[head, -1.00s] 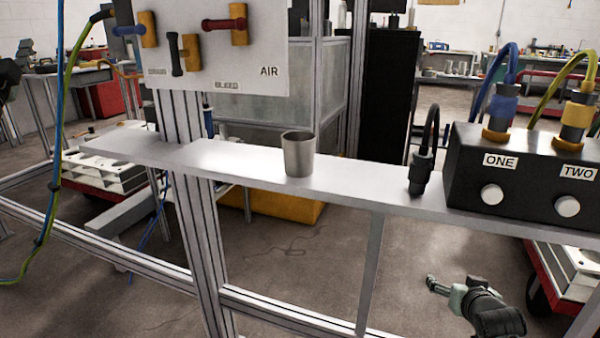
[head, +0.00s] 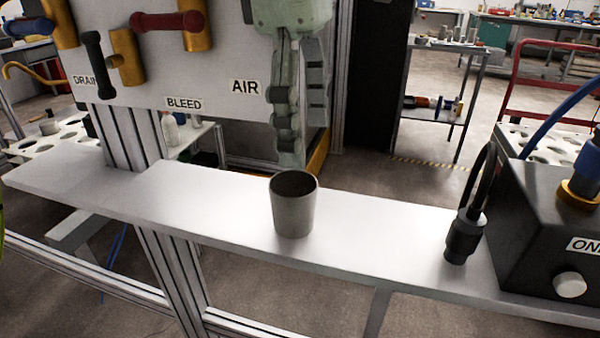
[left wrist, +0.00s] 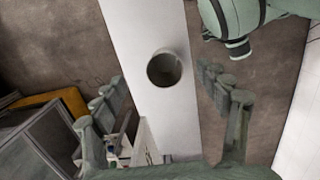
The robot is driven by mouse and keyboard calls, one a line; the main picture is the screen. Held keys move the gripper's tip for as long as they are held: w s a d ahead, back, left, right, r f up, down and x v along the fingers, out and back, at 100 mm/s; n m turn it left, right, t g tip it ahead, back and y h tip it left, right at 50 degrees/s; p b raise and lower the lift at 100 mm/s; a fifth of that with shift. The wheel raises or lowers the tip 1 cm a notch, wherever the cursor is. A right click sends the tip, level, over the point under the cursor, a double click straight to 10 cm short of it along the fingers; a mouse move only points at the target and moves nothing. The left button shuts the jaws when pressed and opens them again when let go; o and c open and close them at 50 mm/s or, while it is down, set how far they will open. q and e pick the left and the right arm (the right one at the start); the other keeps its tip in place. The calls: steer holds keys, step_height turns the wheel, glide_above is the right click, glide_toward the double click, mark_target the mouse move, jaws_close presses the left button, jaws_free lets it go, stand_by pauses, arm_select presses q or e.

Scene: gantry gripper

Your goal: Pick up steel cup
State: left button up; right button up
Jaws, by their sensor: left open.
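The steel cup (head: 294,212) is a plain grey metal tumbler. It stands upright on the narrow light metal shelf (head: 200,205), its open mouth up. My left gripper (head: 300,145) points downward in the head view, with its fingertips above and behind the cup, apart from it. In the left wrist view the cup (left wrist: 164,70) is seen from above on the pale shelf (left wrist: 140,20). The open fingers of my left gripper (left wrist: 160,78) spread to either side of it there, with nothing between them held. My right gripper does not show clearly in the current views.
A panel (head: 200,70) with valve handles and labels stands at the back left, close to my left gripper. A black plug with a cable (head: 464,235) and a black box (head: 545,230) stand on the shelf to the right of the cup. The shelf between is clear.

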mark_target(293, 185)
arm_select(q)
steer(key=shift+y, duration=0.5)
steer(key=f, duration=0.2)
steer(key=a+f, duration=0.1)
steer(key=f, duration=0.5)
steer(key=shift+w+a+f+p, duration=0.2)
steer(key=shift+a+p, duration=0.05)
steer(key=shift+p, duration=0.1)
steer(key=c, duration=1.3)
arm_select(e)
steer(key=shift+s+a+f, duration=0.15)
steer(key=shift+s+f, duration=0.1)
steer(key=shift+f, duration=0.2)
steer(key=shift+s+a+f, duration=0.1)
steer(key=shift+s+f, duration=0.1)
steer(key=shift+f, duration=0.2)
arm_select(q)
steer(key=shift+r, duration=0.1)
